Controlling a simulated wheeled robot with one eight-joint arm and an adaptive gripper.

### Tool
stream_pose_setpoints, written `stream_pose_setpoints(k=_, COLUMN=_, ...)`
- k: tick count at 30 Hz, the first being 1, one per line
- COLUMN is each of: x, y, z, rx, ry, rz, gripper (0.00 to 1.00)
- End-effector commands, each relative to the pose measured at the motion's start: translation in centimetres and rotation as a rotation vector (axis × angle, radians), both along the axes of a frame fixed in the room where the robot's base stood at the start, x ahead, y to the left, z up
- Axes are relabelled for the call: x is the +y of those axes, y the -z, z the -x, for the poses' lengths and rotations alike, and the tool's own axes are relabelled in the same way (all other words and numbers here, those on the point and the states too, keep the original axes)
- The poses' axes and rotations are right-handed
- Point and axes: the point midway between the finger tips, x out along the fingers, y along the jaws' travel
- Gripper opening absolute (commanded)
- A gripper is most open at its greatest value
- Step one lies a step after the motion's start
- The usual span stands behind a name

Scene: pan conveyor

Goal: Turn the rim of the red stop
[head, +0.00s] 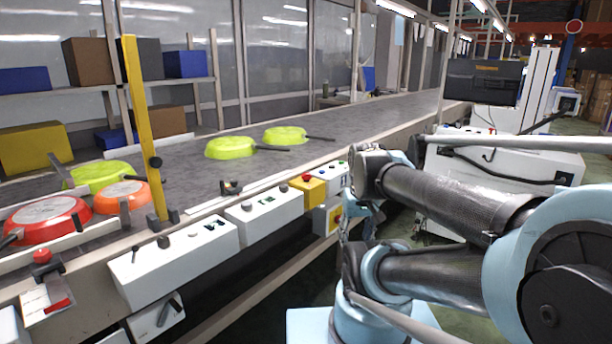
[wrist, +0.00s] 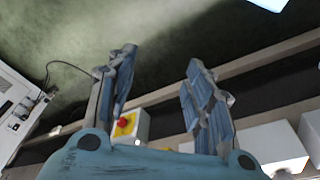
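A red stop button (head: 337,218) sits on the yellow face of a small box (head: 321,219) below the conveyor's edge. In the wrist view the red button (wrist: 123,122) shows on its yellow plate, close behind the left finger in the picture. My gripper (wrist: 160,82) is open, with its two blue-grey fingers wide apart and nothing between them. The button lies nearer the left finger than the middle of the gap. Touch cannot be told. In the head view my arm largely hides the gripper.
A second red button (head: 308,177) tops a yellow box higher on the conveyor edge, beside white control boxes (head: 264,216). The conveyor (head: 340,125) carries green, red and orange pans. A white cabinet (head: 525,172) stands at right. Floor is open between.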

Motion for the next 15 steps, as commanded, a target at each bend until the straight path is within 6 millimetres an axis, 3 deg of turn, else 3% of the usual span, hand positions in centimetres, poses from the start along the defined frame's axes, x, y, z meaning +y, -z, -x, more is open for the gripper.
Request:
stream_pose_setpoints(k=6, x=0.5, y=-5.6, z=-4.4, rx=0.027, ry=-0.081, rz=0.006, gripper=0.54)
stream_pose_setpoints(k=15, x=2.0, y=-12.1, z=-11.4, rx=0.067, ry=-0.202, rz=0.014, gripper=0.54)
